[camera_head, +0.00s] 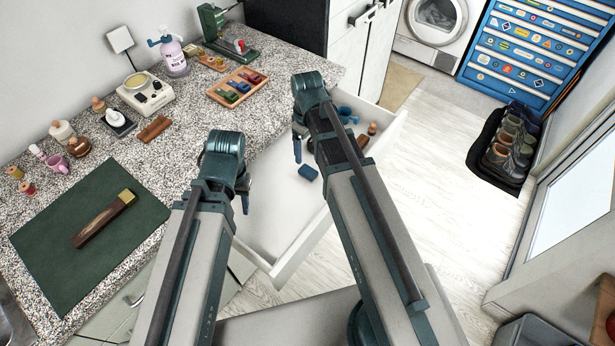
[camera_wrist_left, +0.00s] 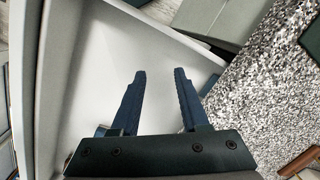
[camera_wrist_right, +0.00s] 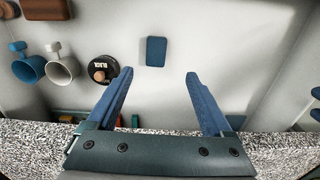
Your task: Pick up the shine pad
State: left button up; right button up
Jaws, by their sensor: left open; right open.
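A small blue rectangular pad (camera_head: 309,172), which looks like the shine pad, lies flat on the floor of the open white drawer (camera_head: 318,226). The pad also shows in the right wrist view (camera_wrist_right: 156,51), just beyond and roughly between the fingertips, apart from them. My right gripper (camera_head: 297,147) is open and empty over the drawer; its fingers show in the right wrist view (camera_wrist_right: 159,74). My left gripper (camera_head: 246,196) is open and empty near the drawer's counter side. Its fingers show in the left wrist view (camera_wrist_left: 160,73), over bare drawer floor.
The drawer also holds a blue cup (camera_wrist_right: 28,66), a white cup (camera_wrist_right: 62,68), a round black tin (camera_wrist_right: 98,70) and a brown block (camera_wrist_right: 45,8). On the speckled counter, a green mat (camera_head: 55,250) bears a wooden-handled brush (camera_head: 104,218). Several bottles and tools stand behind.

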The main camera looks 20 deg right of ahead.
pick_arm(q)
notch_tip(320, 180, down, 6)
jog(key=b, duration=0.4)
jog(key=shift+b, duration=0.4)
pick_arm(e)
send_over(308, 170)
jog(key=f, duration=0.6)
jog(key=shift+s+a, duration=0.2)
jog(key=shift+s, duration=0.2)
pick_arm(q)
jog(key=shift+r, duration=0.1)
notch_tip(308, 170, down, 5)
jog(key=b, duration=0.5)
jog(key=shift+f, duration=0.2)
pick_arm(e)
jog(key=f, duration=0.5)
jog(key=shift+w+d+f, duration=0.1)
jog(key=shift+w+d, duration=0.1)
jog(key=shift+w, duration=0.15)
pick_arm(q)
jog(key=shift+r, duration=0.1)
pick_arm(e)
grip_shut()
pick_arm(q)
jog(key=shift+r, duration=0.1)
